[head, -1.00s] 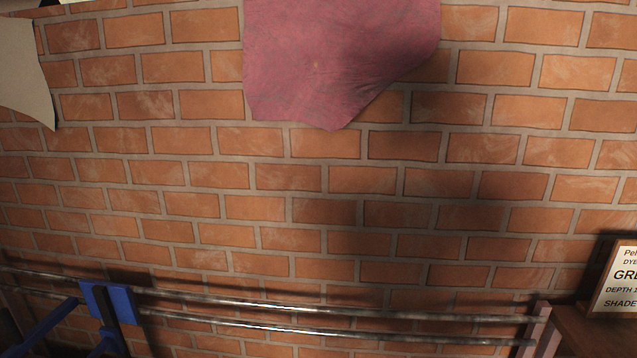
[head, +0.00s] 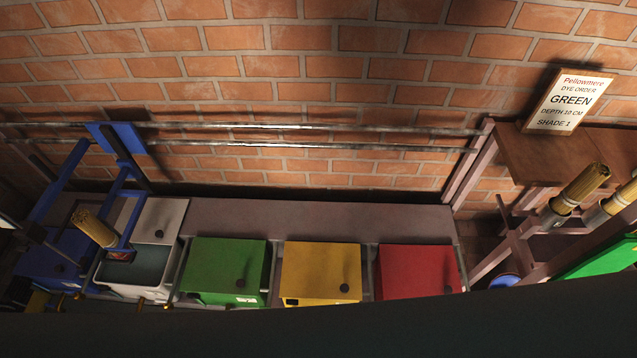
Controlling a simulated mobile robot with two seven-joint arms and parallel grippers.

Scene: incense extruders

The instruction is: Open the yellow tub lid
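The yellow tub (head: 300,298) stands in the row at the lower middle, between the green and red tubs. Its yellow lid (head: 318,264) lies over the top and looks closed, with a small dark knob (head: 344,288) near its front right. A dark band along the bottom hides most of the tub's front. Neither of my grippers can be made out in this view.
The green tub (head: 222,264) and red tub (head: 418,266) have their lids on. The white tub (head: 122,288) is open with liquid showing, below a blue frame (head: 120,140). A sign (head: 570,100) reading GREEN stands on a wooden top (head: 520,150) at right.

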